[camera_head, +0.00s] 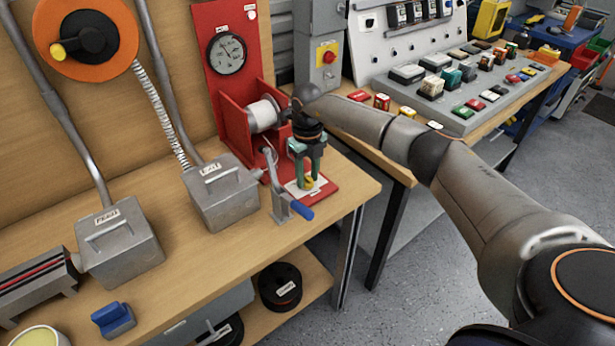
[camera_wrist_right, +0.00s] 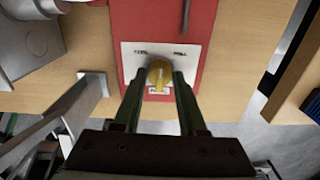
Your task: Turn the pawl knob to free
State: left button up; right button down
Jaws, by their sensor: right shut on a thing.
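In the head view the knob (camera_head: 308,184) shows low between the fingers. My right gripper (camera_head: 307,178) points down over it, and the wrist view shows its two green fingers (camera_wrist_right: 158,80) on either side of the knob, shut on it. The knob's ridge looks slightly tilted from the plate's long side. The plate's lettering is too small to read surely. My left gripper is not in view.
The winch crank with its blue handle (camera_head: 301,210) stands close left of the gripper. The white drum (camera_head: 263,115) and red back panel with a gauge (camera_head: 227,53) are behind. Grey boxes (camera_head: 220,192) stand left. A button console (camera_head: 450,95) is at the back right.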

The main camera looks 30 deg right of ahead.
aim_at(307, 177)
jog(key=n+b, duration=0.1)
jog(key=n, duration=0.2)
jog(key=shift+n, duration=0.4)
jog(key=n, duration=0.3)
jog(key=shift+n+b, duration=0.35)
jog(key=shift+n, duration=0.75)
jog(key=shift+r+n, duration=0.1)
jog(key=shift+n, duration=0.2)
jog(key=shift+c, duration=2.3)
grip_release()
notch_tip(307, 177, up, 12)
jog(key=shift+r, duration=0.2)
